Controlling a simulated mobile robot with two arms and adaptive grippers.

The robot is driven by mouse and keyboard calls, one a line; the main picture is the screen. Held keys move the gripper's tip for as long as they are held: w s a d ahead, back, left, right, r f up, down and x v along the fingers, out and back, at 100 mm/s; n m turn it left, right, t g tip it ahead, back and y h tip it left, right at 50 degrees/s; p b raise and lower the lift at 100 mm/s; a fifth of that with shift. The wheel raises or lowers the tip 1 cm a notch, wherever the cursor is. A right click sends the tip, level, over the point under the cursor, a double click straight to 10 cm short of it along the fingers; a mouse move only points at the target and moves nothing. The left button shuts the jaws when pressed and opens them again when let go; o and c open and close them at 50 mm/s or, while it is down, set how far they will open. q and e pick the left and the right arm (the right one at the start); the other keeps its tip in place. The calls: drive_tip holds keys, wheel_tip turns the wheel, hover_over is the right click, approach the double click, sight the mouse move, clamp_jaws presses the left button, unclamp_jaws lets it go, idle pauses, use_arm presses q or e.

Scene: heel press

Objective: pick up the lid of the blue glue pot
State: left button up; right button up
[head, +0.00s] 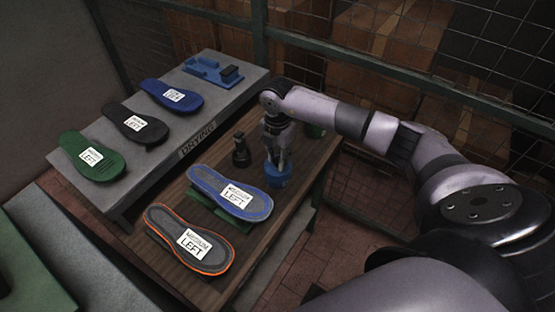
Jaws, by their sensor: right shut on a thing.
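The blue glue pot (278,177) stands on the wooden table, toward its right edge. My right gripper (277,160) points down over the pot and is shut on its lid. The fingers hide most of the lid, and I cannot tell whether it still sits on the pot or is slightly raised. My left gripper is not in view.
A blue-topped sole (230,193) and an orange-edged sole (188,239) lie in front. The grey drying shelf (150,175) holds several soles and a blue fixture (212,71).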

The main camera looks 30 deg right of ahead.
wheel_tip(320, 180, up, 13)
drive_tip(key=b, duration=0.4)
wheel_tip(320, 180, up, 7)
hover_over(277, 159)
drive_tip(key=shift+s, duration=0.15)
drive_tip(key=shift+f, duration=0.1)
